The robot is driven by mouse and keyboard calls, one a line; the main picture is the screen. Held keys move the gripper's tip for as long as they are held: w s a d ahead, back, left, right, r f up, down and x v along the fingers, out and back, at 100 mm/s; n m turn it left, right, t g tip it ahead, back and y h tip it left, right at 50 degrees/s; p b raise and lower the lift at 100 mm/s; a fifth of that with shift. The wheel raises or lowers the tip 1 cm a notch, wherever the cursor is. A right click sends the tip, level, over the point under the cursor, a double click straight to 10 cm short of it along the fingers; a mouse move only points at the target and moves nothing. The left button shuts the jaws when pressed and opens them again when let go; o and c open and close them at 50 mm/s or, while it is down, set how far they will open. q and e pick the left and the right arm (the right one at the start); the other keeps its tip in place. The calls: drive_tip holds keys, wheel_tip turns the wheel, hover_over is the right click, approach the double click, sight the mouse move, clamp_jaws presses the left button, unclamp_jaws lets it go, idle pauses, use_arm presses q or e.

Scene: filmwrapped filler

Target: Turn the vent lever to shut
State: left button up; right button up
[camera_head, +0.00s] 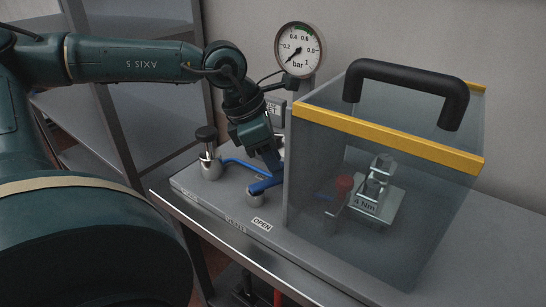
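The vent lever (264,184) is a blue bar on a small metal valve (255,198) at the front of the grey bench panel. A white OPEN label (261,224) lies in front of it; no SHUT label can be read. My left gripper (271,163) reaches down from the upper left, with its tips at or just above the lever's right end. I cannot tell whether they touch it, or how far apart the fingers are. The lever's right end is partly hidden by the fingers and the clear cover's edge. My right gripper is not in view.
A clear cover (330,255) with a yellow rim and black handle stands close right of the lever, over a clamp fixture (378,180). A pressure gauge (299,49) stands behind.

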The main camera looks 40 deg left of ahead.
use_arm(q)
drive_tip(key=c, duration=0.7)
drive_tip(key=shift+a+f+b, duration=0.1)
drive_tip(key=shift+f+b, duration=0.05)
drive_tip(key=shift+b, duration=0.2)
drive_tip(key=shift+c, duration=0.4)
drive_tip(key=shift+a+f+n+b, duration=0.15)
drive_tip(key=shift+n+b, duration=0.25)
drive_tip(key=shift+b, duration=0.25)
drive_tip(key=shift+w+a+f+n+t+y+b, duration=0.1)
drive_tip(key=shift+n+t+y+b, duration=0.3)
drive_tip(key=shift+b, duration=0.45)
drive_tip(key=shift+a+n+b, duration=0.15)
drive_tip(key=shift+n+b, duration=0.35)
drive_tip(key=shift+b, duration=0.25)
drive_tip(key=shift+a+n+b, duration=0.15)
drive_tip(key=shift+n+b, duration=0.25)
drive_tip(key=shift+b, duration=0.15)
drive_tip(key=shift+a+r+n+y+b, duration=0.3)
drive_tip(key=shift+n+y+b, duration=0.2)
drive_tip(key=shift+n+b, duration=0.3)
drive_tip(key=shift+r, duration=0.1)
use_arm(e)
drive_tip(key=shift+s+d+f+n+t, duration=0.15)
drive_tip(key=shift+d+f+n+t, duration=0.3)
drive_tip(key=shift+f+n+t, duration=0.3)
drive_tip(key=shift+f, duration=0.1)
